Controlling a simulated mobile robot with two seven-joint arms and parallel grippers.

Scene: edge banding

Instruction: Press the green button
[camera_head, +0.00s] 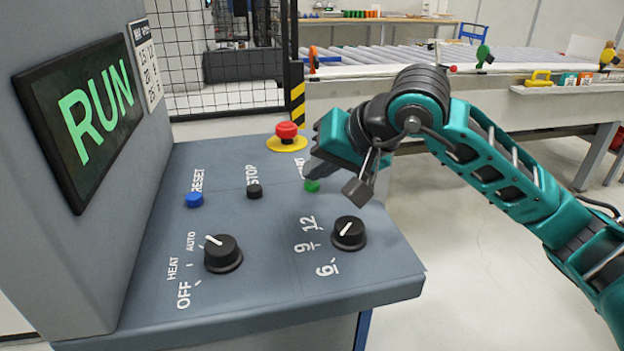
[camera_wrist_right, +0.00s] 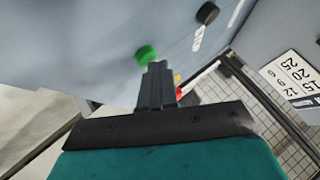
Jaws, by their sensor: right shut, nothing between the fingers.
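The green button (camera_head: 312,186) is on the sloped grey control panel, below a partly covered label. In the head view my right gripper (camera_head: 318,172) is right above it, its fingertips at or very near the button. In the right wrist view the green button (camera_wrist_right: 146,53) shows just past the tips of the shut fingers (camera_wrist_right: 158,68). I cannot tell for certain whether they touch it. The right gripper is shut and empty. The screen (camera_head: 82,116) reads RUN in green letters. My left gripper is not in view.
On the panel (camera_head: 270,270) are a blue RESET button (camera_head: 194,200), a black STOP button (camera_head: 255,191), a red emergency knob (camera_head: 287,131) on a yellow base, and two black dials (camera_head: 223,253). A roller conveyor (camera_head: 400,58) and a mesh fence (camera_head: 220,60) stand behind.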

